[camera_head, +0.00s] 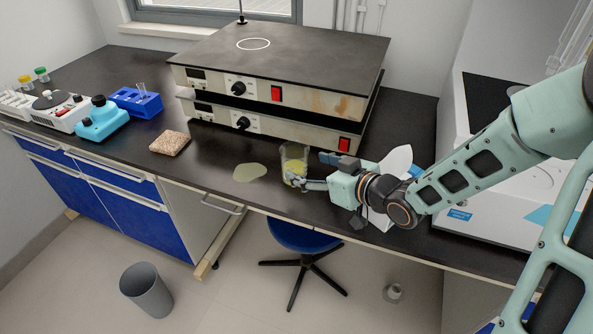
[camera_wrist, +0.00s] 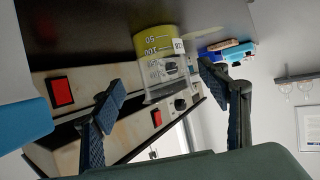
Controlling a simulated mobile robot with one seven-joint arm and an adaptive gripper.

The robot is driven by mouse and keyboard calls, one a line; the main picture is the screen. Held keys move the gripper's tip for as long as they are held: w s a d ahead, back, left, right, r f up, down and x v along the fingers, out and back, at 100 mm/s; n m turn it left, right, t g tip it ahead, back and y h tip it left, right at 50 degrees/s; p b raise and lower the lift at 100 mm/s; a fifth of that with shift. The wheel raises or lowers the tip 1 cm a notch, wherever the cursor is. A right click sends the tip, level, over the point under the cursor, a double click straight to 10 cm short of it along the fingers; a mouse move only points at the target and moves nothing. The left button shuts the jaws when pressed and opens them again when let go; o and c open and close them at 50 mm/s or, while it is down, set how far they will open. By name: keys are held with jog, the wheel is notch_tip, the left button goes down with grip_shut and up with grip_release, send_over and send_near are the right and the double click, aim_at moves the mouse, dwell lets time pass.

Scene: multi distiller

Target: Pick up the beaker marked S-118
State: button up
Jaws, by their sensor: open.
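A clear glass beaker (camera_head: 294,165) with yellow liquid in its lower part stands on the dark bench, in front of the stacked hot plates. In the wrist view the beaker (camera_wrist: 157,50) appears upside down, with graduation marks and a small white label whose full text I cannot read. My gripper (camera_head: 299,182) is low over the bench at the beaker's near right side, pointing towards it. In the wrist view my gripper (camera_wrist: 162,82) is open, with the beaker showing between its spread fingers. I cannot tell whether a finger touches the glass.
A pale yellowish puddle (camera_head: 249,173) lies left of the beaker, and a brown sponge-like block (camera_head: 170,143) is farther left. Two stacked hot plates (camera_head: 262,117) stand close behind. A white machine (camera_head: 490,210) stands at the right. The bench's front edge is close.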

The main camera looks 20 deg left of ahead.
aim_at(287, 153)
jog(key=x, duration=0.2)
jog(key=b+x, duration=0.1)
jog(key=x, duration=0.3)
jog(key=shift+s+a+f+b, duration=0.15)
jog(key=shift+f+b, duration=0.15)
jog(key=shift+f, duration=0.15)
jog(key=shift+c, duration=0.4)
jog(key=c, duration=1.4)
jog(key=shift+o, duration=0.2)
jog(key=shift+r, duration=0.2)
jog(key=shift+r+p, duration=1.3)
jog(key=shift+r, duration=0.05)
jog(key=s+d+r+p, duration=0.6)
jog(key=s+r+p, duration=0.1)
jog(key=p, duration=0.4)
jog(key=shift+s+d+r, duration=0.3)
jog(key=shift+s+r, duration=0.05)
jog(key=shift+r, duration=0.55)
